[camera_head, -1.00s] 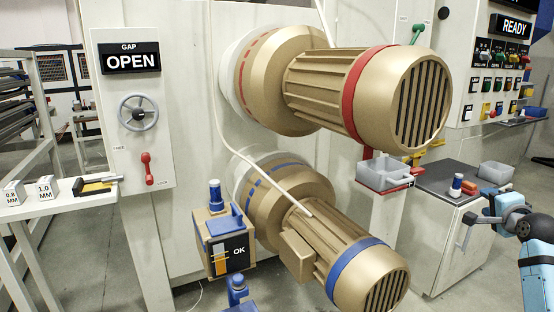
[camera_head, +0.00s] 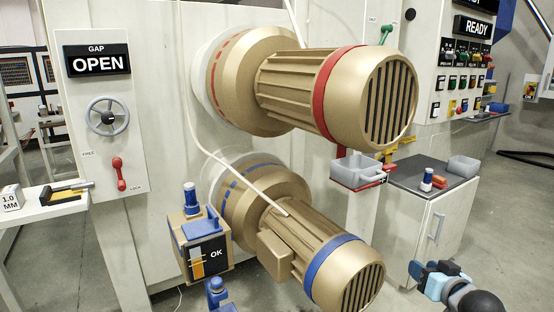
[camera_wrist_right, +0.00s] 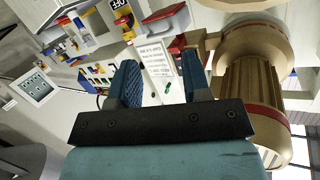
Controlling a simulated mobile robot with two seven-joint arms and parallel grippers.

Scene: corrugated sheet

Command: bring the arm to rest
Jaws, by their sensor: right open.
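My right gripper (camera_head: 428,272) is at the lower right of the head view, low in front of the grey-topped cabinet (camera_head: 440,188), with its dark wrist beside it. In the right wrist view its two blue fingers (camera_wrist_right: 160,82) stand apart with nothing between them. The right arm is clear of the two bronze motors, the upper one with a red band (camera_head: 335,95) and the lower one with a blue band (camera_head: 330,268). My left gripper is not in view.
A grey tray (camera_head: 358,170) sticks out beside the upper motor. A grey bin (camera_head: 463,166) and a small blue-and-white bottle (camera_head: 426,180) stand on the cabinet. A box marked OK (camera_head: 207,254) is left of the lower motor. Open floor lies at the right.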

